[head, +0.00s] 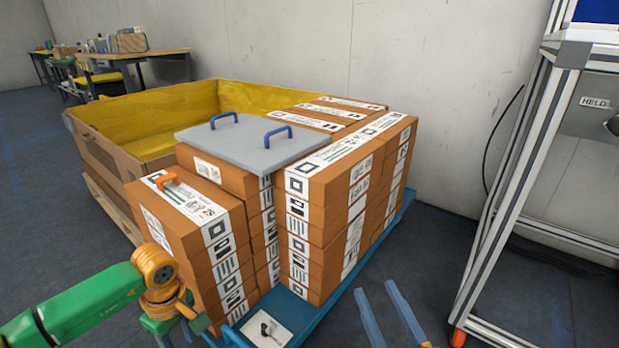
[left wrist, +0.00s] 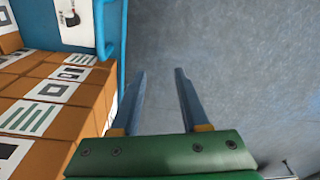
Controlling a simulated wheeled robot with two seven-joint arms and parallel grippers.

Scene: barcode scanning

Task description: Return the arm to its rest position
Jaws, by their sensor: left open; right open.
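My right gripper (head: 375,287) shows as two spread blue fingers at the bottom of the head view, with floor between them. It is open and empty, in front of the blue pallet (head: 338,298). My left arm comes in from the left as a green link with an orange joint. In the head view its gripper is mostly hidden near the lower boxes. In the left wrist view my left gripper (left wrist: 160,72) is open and empty over bare floor, beside the stacked boxes and the blue pallet edge.
Brown labelled boxes (head: 325,222) stand stacked on the pallet. A grey lid (head: 250,143) with blue handles lies on top. A yellow-lined crate (head: 165,110) stands behind. A metal frame (head: 505,200) stands at right. The floor (head: 425,265) between pallet and frame is clear.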

